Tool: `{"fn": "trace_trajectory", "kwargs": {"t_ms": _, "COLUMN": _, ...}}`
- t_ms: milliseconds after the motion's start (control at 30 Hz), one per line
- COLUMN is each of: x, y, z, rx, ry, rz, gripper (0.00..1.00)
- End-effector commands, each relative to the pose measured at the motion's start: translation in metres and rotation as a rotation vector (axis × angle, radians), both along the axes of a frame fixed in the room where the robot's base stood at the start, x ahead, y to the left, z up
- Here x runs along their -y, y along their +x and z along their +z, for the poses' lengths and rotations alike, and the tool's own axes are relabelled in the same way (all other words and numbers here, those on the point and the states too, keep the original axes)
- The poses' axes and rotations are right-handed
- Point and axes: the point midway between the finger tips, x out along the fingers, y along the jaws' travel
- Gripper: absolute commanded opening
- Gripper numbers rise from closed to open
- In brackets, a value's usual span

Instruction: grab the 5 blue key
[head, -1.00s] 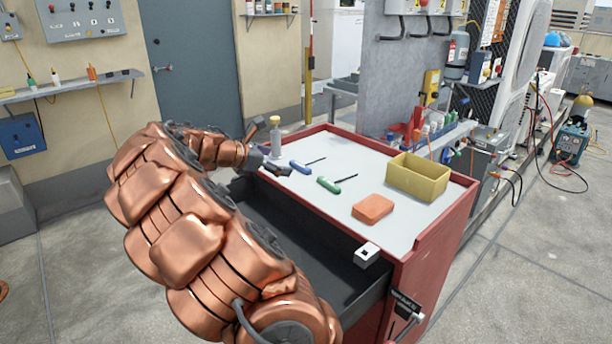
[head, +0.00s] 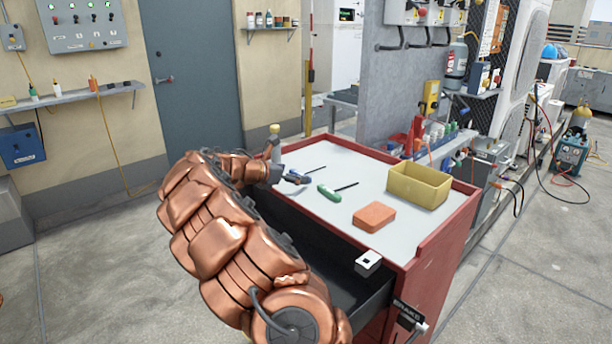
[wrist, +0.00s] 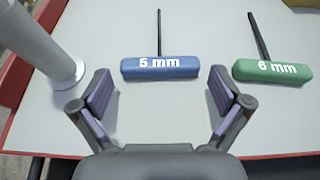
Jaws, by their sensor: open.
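The blue key (wrist: 160,68), marked "5 mm", lies on the cart's white top (wrist: 145,118) in the wrist view. Its dark shaft points away from my gripper. My gripper (wrist: 162,90) is open and empty, with its two purple-padded fingers on either side of and just short of the blue handle. In the head view my gripper (head: 290,178) is at the cart's left edge and hides most of the blue handle; the key's thin shaft (head: 316,169) shows beyond it. The green key (wrist: 272,71), marked "6 mm", lies to the right, also seen in the head view (head: 329,194).
An orange block (head: 374,217) and a yellow bin (head: 419,185) sit farther right on the top. The red cart's dark drawer (head: 335,262) is open, with a small white box (head: 368,262) at its right end.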

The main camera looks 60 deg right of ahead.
Motion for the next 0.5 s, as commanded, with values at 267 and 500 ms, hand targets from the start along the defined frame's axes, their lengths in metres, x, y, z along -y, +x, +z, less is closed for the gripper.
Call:
{"fn": "trace_trajectory", "kwargs": {"t_ms": 267, "x": 0.013, "y": -0.0033, "z": -0.0051, "rx": 0.0, "ry": -0.001, "rz": 0.0, "gripper": 1.0}}
{"fn": "trace_trajectory", "kwargs": {"t_ms": 500, "x": 0.0128, "y": -0.0033, "z": -0.0052, "rx": 0.0, "ry": 0.0, "rz": 0.0, "gripper": 0.93}}
